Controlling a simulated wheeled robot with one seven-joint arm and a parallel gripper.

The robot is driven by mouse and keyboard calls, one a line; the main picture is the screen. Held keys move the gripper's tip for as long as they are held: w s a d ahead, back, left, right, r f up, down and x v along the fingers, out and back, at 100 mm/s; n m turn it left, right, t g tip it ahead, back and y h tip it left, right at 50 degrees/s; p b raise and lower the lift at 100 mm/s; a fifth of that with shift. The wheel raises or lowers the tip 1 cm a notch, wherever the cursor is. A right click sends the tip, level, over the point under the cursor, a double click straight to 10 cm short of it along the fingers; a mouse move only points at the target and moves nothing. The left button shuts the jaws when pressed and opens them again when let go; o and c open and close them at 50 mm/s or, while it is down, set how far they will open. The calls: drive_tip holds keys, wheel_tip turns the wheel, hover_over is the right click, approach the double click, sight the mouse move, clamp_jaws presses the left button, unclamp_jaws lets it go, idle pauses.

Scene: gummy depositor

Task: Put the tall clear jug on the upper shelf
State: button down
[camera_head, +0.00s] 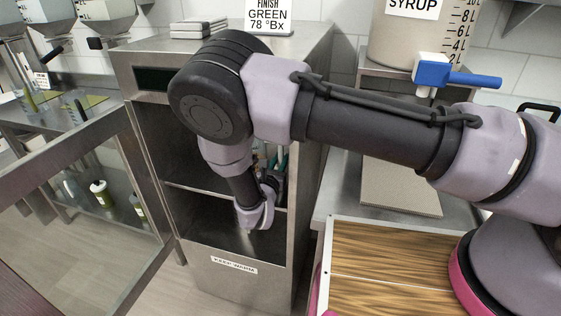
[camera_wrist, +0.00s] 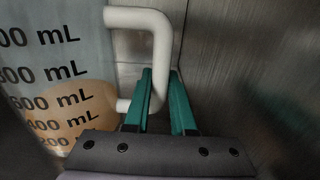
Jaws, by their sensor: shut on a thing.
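The tall clear jug (camera_wrist: 75,50) shows large at the left of the wrist view, with black mL marks, orange liquid low in it and a white handle (camera_wrist: 150,18). My gripper (camera_wrist: 160,76) has its teal fingers shut on that handle. In the head view, my gripper (camera_head: 280,163) reaches into the open steel cabinet (camera_head: 318,130), near its right wall. The shelf (camera_head: 190,188) divides the cabinet, and the fingers show above its front edge line. The jug is mostly hidden behind my arm there, so I cannot tell whether it touches the shelf.
The cabinet's glazed door (camera_head: 85,210) stands open at the left. A "KEEP WARM" label (camera_head: 234,265) is on the cabinet's lower front. A wood-grain board (camera_head: 385,270) lies at the right, near a syrup tank (camera_head: 410,45) with a blue valve. A cabinet wall (camera_wrist: 250,60) stands close right of my fingers.

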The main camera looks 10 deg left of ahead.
drive_tip(key=shift+f, duration=0.25)
drive_tip(key=c, duration=0.8)
unclamp_jaws()
drive_tip(key=shift+f, duration=0.15)
drive_tip(key=shift+o, duration=0.2)
drive_tip(key=s, duration=0.8)
drive_tip(key=s+a, duration=0.1)
drive_tip(key=s, duration=0.3)
